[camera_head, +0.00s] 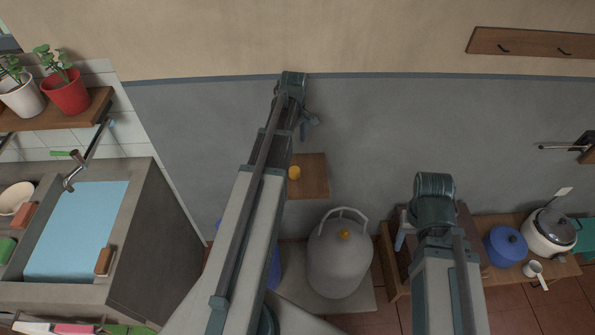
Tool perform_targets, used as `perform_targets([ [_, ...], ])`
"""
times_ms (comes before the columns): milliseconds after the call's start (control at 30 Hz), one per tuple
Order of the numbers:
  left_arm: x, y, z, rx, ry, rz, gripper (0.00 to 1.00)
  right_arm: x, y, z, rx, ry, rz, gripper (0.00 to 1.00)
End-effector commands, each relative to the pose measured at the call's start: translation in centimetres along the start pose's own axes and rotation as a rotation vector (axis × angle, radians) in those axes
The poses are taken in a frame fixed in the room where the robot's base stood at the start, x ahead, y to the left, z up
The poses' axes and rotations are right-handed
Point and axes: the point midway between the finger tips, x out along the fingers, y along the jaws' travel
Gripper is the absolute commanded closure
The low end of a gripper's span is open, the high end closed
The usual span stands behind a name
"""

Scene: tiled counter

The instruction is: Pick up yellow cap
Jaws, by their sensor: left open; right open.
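A small round yellow-orange cap (294,172) rests on a small wooden shelf (315,178) on the grey wall, close beside my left arm. Another small yellow-orange piece (344,235) sits on top of a grey gas cylinder (338,262) below the shelf; I cannot tell if it is a cap or a valve. My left gripper (309,126) is open, small in view, and appears above the shelf and apart from the cap. My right gripper (401,238) is mostly hidden behind its own arm, near a wooden table at the right.
A sink (75,235) is at the left, with potted plants on a shelf (65,112) above it. A wooden table at the right holds a blue pot (506,246), a rice cooker (550,232) and a white cup (533,269). The wall above the small shelf is bare.

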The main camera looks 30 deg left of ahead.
Motion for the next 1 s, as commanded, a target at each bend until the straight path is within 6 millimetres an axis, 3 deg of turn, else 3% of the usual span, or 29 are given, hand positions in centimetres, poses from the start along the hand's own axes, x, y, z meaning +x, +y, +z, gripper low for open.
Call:
perform_targets([
  [600,7.9,0.0,0.1,0.004,0.0,0.0,0.08,7.8,-0.8,-0.5,0.001,0.0,0.0,0.45],
  [1000,8.9,0.0,0.1,0.005,0.0,0.0,0.08,8.8,-0.8,-0.5,0.001,0.0,0.0,0.45],
])
